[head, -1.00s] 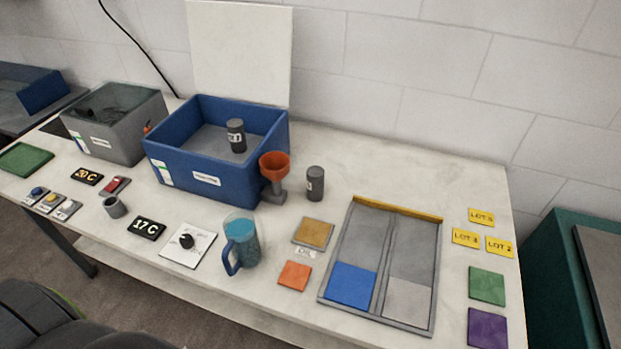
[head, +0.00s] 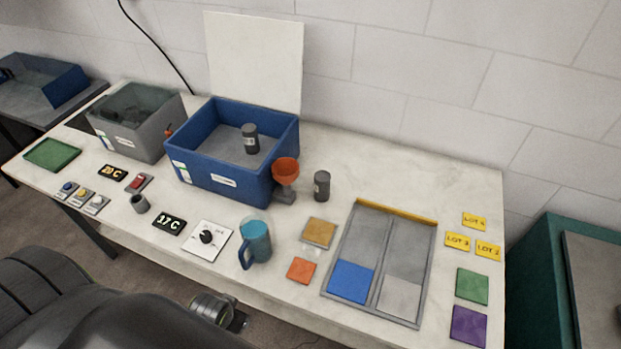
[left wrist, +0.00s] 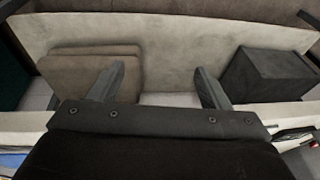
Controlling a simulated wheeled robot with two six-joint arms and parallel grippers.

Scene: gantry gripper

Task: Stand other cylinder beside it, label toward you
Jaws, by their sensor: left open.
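One dark grey cylinder (head: 250,138) with a pale label band stands upright inside the blue bin (head: 226,184). The other dark cylinder (head: 321,185) stands upright on the table, right of the orange funnel, with a pale label patch partly showing. My left arm reaches in from the lower left of the head view, below the table's front edge. In the left wrist view my left gripper (left wrist: 159,72) has its two fingers apart with nothing between them. It is far from both cylinders. My right gripper is not in view.
The orange funnel (head: 286,172) stands close against the bin's right side. A blue-handled mug (head: 256,243), a dial plate (head: 207,240) and a divided tray (head: 330,290) occupy the front. The left wrist view shows stacked brown slabs (left wrist: 95,75) and a dark box (left wrist: 270,80).

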